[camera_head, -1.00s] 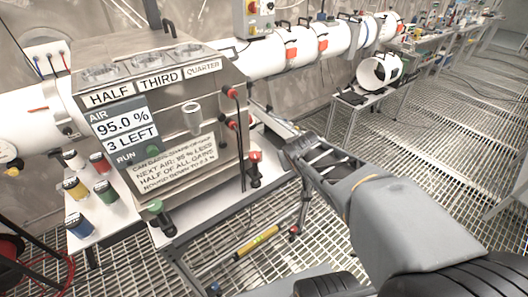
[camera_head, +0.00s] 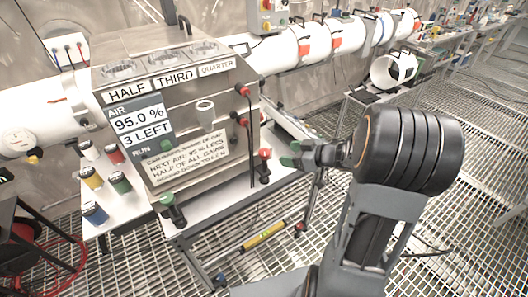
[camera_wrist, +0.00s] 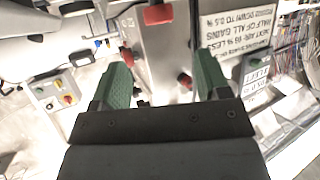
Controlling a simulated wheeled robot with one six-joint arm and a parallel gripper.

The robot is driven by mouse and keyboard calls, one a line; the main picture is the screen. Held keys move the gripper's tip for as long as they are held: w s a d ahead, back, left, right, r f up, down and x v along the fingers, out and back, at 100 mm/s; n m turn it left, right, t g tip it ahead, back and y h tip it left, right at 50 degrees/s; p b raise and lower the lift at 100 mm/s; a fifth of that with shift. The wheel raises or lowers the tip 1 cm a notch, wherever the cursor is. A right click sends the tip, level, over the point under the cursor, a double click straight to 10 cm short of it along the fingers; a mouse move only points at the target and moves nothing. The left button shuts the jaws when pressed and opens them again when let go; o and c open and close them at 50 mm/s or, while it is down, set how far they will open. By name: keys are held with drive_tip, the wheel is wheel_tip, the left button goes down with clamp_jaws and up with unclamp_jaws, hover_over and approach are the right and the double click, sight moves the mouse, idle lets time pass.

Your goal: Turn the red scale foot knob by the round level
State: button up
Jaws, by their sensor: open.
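A red knob on a dark stem (camera_head: 265,154) stands at the lower right corner of the steel machine (camera_head: 190,150). In the wrist view, where the sign is upside down, a red knob (camera_wrist: 158,14) at the top edge looks like the same one. My gripper (camera_head: 288,155) is right of that knob, apart from it, with green fingertips toward the machine. In the wrist view my gripper (camera_wrist: 160,78) is open, with nothing held. Another red knob (camera_wrist: 185,80) shows between the fingers, farther off. I cannot make out a round level.
A green knob (camera_head: 168,200) stands at the machine's front left corner. Red plugs (camera_head: 243,121) with a cable sit on its right side. Several coloured jars (camera_head: 95,213) stand at left. A yellow bar (camera_head: 264,235) lies below, over the grating.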

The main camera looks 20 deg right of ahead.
sight(264, 152)
drive_tip(key=x, duration=1.1)
drive_tip(key=shift+f, duration=0.1)
drive_tip(key=c, duration=0.9)
drive_tip(key=n+g+p, duration=0.1)
drive_tip(key=g+y+p, duration=0.1)
drive_tip(key=p, duration=0.1)
drive_tip(key=shift+r+n, duration=0.3)
drive_tip(key=shift+n, duration=0.1)
drive_tip(key=n+g+y+p, duration=0.1)
drive_tip(key=n, duration=0.1)
drive_tip(key=n+g+y+p, duration=0.1)
drive_tip(key=g+p, duration=0.1)
drive_tip(key=shift+a+f+n+g+y, duration=0.1)
drive_tip(key=shift+f+n+g+y, duration=0.1)
drive_tip(key=shift+n+g+y, duration=0.15)
drive_tip(key=shift+f+n+p, duration=0.1)
drive_tip(key=shift+n+p, duration=0.15)
drive_tip(key=shift+p, duration=0.1)
